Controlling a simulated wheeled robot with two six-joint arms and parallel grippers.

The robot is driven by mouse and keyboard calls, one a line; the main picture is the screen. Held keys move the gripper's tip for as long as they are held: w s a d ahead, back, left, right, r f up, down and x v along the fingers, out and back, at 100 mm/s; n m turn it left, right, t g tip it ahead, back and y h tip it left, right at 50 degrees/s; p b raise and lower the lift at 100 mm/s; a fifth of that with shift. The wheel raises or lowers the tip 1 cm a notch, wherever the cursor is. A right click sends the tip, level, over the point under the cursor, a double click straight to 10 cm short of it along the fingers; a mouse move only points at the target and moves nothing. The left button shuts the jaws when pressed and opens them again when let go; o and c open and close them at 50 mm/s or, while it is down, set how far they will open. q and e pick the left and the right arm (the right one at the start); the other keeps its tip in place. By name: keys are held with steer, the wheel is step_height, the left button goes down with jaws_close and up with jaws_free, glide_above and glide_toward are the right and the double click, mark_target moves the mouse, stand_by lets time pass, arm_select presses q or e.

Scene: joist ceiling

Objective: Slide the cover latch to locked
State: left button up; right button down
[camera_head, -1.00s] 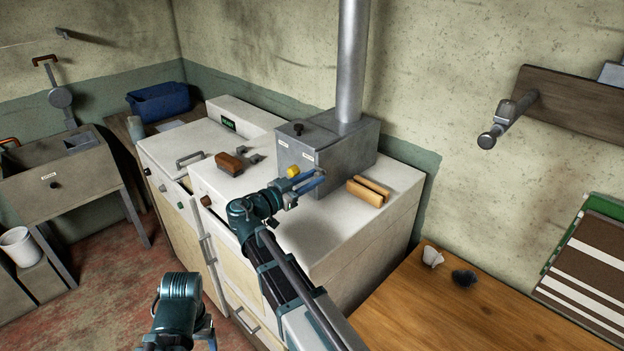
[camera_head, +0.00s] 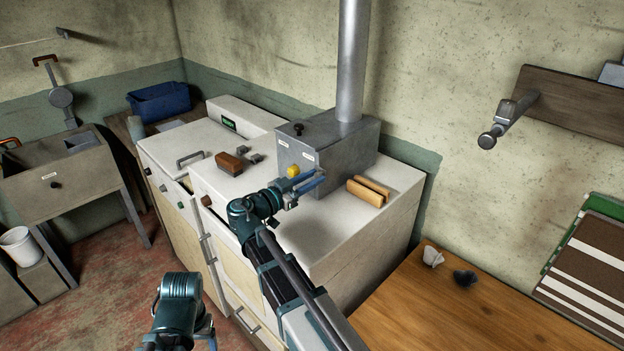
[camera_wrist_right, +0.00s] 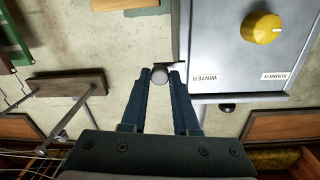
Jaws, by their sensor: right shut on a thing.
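My right gripper (camera_head: 318,182) reaches over the white counter to the right end of the grey metal box's front. In the right wrist view my right gripper (camera_wrist_right: 160,78) has its two fingers closed on a small round grey knob (camera_wrist_right: 160,75). The knob sits at the edge of the metal box (camera_wrist_right: 205,50), by a short dark bracket. I cannot tell for sure that it is the cover latch, and no "locked" mark is readable. My left arm (camera_head: 180,295) is low at the front; its jaws are mostly hidden.
The metal box (camera_head: 330,145) carries a yellow knob (camera_head: 293,171), a black top knob (camera_head: 298,128) and a vertical pipe (camera_head: 351,60). Its labels read WINTER and SUMMER. Wooden blocks (camera_head: 367,192) lie right of the gripper, and a brown block (camera_head: 229,163) lies left on the counter.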

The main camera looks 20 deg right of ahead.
steer(key=w, duration=0.1)
steer(key=w+a, duration=0.1)
steer(key=shift+w, duration=0.35)
steer(key=c, duration=0.7)
jaws_free()
steer(key=shift+w+a, duration=0.1)
steer(key=shift+o, duration=0.2)
